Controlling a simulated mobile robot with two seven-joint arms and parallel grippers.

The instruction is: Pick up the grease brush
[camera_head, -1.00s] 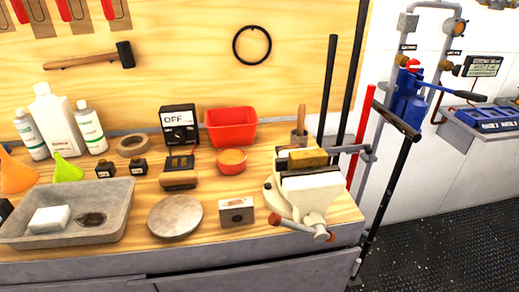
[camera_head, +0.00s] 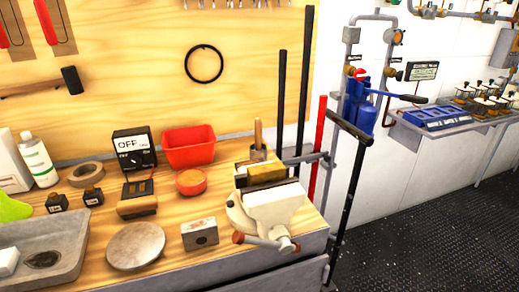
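An upright wooden handle (camera_head: 258,133) stands in a small grey pot (camera_head: 258,153) behind the vise on the workbench. It may be the grease brush, but its lower end is hidden in the pot, so I cannot tell for sure. The white bench vise (camera_head: 270,209) with a wooden block (camera_head: 267,173) in its jaws is just in front of the pot. Neither of my grippers is in view.
A red bin (camera_head: 188,148), an orange-filled red bowl (camera_head: 191,183), a round disc (camera_head: 136,247) and a metal block (camera_head: 199,234) sit left of the vise. Tall dark bars (camera_head: 280,108) and a red bar (camera_head: 318,148) stand at the bench's right end. Dark floor (camera_head: 420,230) lies open to the right.

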